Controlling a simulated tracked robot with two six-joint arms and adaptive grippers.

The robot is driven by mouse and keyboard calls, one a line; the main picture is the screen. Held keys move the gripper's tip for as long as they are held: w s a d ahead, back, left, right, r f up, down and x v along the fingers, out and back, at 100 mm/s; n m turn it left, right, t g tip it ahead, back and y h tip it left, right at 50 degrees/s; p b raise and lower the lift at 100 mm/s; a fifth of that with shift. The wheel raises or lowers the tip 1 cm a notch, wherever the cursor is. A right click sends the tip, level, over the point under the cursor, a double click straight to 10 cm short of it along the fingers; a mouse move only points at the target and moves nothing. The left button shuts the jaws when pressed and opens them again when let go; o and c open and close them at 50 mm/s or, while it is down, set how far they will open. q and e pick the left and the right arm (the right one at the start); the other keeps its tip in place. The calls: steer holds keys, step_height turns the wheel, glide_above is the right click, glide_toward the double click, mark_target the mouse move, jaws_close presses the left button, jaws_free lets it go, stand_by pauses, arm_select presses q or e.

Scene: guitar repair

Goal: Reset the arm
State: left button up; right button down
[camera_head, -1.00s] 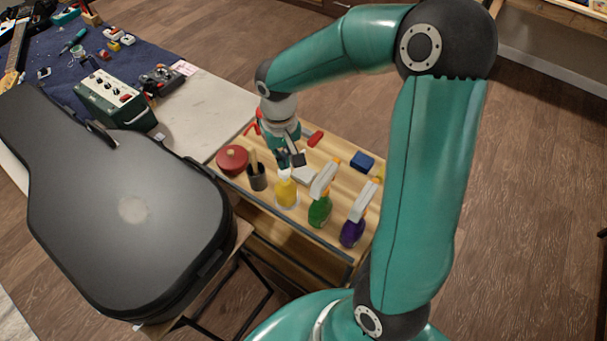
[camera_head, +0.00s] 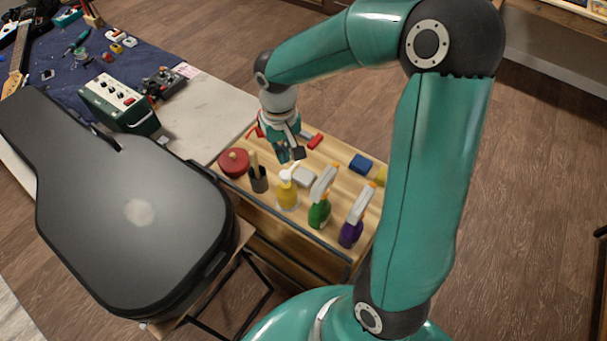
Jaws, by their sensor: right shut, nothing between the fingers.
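My right arm (camera_head: 425,190) rises from the lower right, bends at the top and reaches left. Its gripper (camera_head: 291,155) hangs over the far part of the wooden cart top (camera_head: 335,240). The gripper is small in view; its fingers are shut with nothing held. It is above and behind the yellow pump bottle (camera_head: 287,194) and apart from it. My left gripper is not in view.
On the cart stand a red round tin (camera_head: 234,162), a dark cup (camera_head: 258,180), a green spray bottle (camera_head: 320,212), a purple spray bottle (camera_head: 350,232) and a blue block (camera_head: 361,163). A guitar case (camera_head: 130,210) lies left. A green amplifier (camera_head: 118,104) stands on the workbench.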

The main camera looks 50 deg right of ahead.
step_height(320, 180, up, 2)
steer(key=shift+r+p, duration=0.1)
steer(key=shift+p, duration=0.4)
steer(key=shift+a, duration=0.1)
steer(key=s+a+f+n+g+y, duration=0.1)
steer(key=s+a+f+g+y, duration=0.1)
steer(key=s+a+f, duration=0.75)
steer(key=s+a+f+n+g+y, duration=0.2)
steer(key=s+a+f, duration=0.2)
steer(key=a+f, duration=0.9)
steer(key=w+f+t, duration=0.2)
steer(key=w+t, duration=0.1)
steer(key=w+d+f+t, duration=0.1)
steer(key=shift+w+f+t, duration=0.1)
steer(key=shift+w+t, duration=0.2)
steer(key=shift+w, duration=0.05)
